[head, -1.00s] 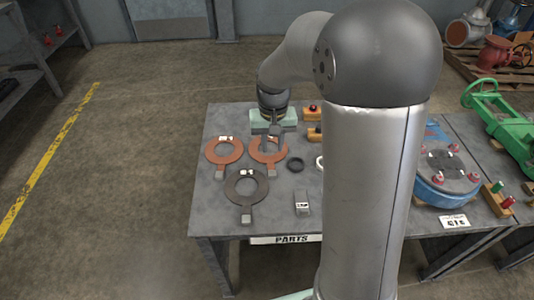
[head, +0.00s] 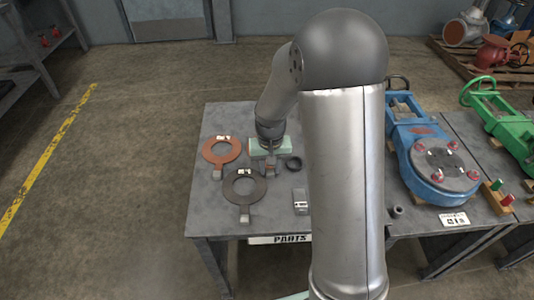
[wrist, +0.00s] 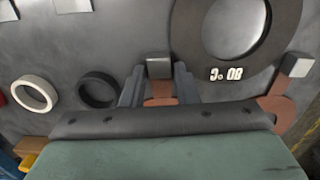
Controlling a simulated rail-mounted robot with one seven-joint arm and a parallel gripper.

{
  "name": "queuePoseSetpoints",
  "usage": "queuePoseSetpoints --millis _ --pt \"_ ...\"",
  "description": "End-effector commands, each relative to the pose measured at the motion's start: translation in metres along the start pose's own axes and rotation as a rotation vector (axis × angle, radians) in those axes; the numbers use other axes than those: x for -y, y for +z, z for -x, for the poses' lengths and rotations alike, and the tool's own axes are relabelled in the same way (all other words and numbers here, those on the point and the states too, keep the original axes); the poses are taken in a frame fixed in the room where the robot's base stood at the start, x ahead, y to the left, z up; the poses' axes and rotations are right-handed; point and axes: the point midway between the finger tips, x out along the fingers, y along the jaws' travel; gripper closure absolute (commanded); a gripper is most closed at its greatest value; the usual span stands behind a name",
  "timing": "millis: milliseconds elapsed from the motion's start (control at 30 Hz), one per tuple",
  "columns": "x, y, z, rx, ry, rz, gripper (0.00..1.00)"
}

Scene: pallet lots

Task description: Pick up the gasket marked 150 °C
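An orange ring gasket (head: 209,157) lies at the table's left and also shows at the right edge of the wrist view (wrist: 284,112). I cannot read 150 °C on any gasket.
A black ring (head: 294,163) lies right of my gripper, and a white ring (wrist: 34,95) shows in the wrist view. A small grey block (head: 300,201) lies in front. A blue valve (head: 431,178) stands right. The table's left front is clear.

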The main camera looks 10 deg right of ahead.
Motion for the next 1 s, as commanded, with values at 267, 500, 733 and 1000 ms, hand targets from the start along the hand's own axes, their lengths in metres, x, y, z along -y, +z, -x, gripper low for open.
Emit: queuePoseSetpoints --millis 267,500,733,1000 --pt "0.000 0.000 0.001 0.000 0.000 0.000 1.00" --pt "0.000 0.000 0.003 -0.001 0.000 0.000 1.00" --pt "0.000 -0.001 0.025 -0.004 0.000 0.000 1.00" --pt "-0.034 0.019 0.080 -0.006 0.000 -0.005 1.00"
